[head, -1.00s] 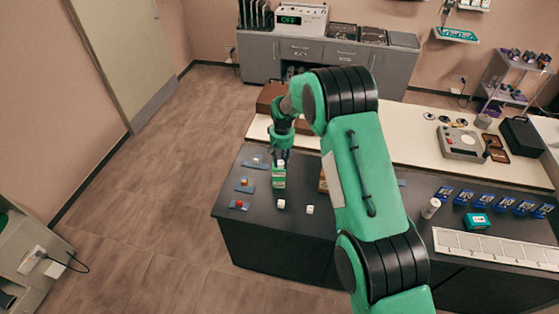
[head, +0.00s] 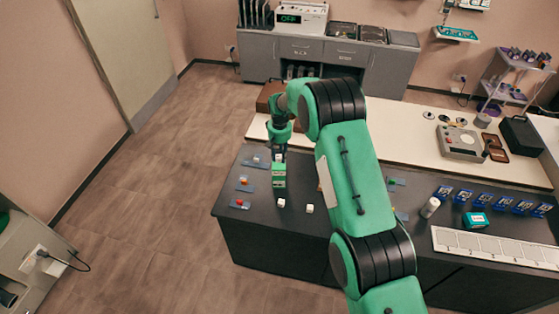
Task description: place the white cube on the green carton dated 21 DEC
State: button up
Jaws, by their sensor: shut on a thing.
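My gripper (head: 280,151) is at the left end of the dark bench, pointing down over a green carton (head: 279,180). It is shut on a small white cube (head: 280,158), which is just above the carton's top or touching it; I cannot tell which. The carton stands upright with a pale label on its front; its date is too small to read. Two other white cubes, one in front of the carton (head: 281,203) and one to its right (head: 309,209), rest on the bench. A teal box (head: 477,220) lies farther right, its print unreadable.
Blue cards with small coloured pieces (head: 243,184) lie left of the carton. My arm hides the bench's middle. The bench's front-left edge is close.

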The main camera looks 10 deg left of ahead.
aim_at(280, 156)
jog(key=shift+f+p, duration=0.35)
jog(key=shift+f, duration=1.15)
jog(key=shift+f, duration=0.2)
jog(key=o, duration=0.9)
jog(key=shift+r, duration=0.2)
jog(key=shift+r+b, duration=1.05)
jog(key=shift+r, duration=4.95)
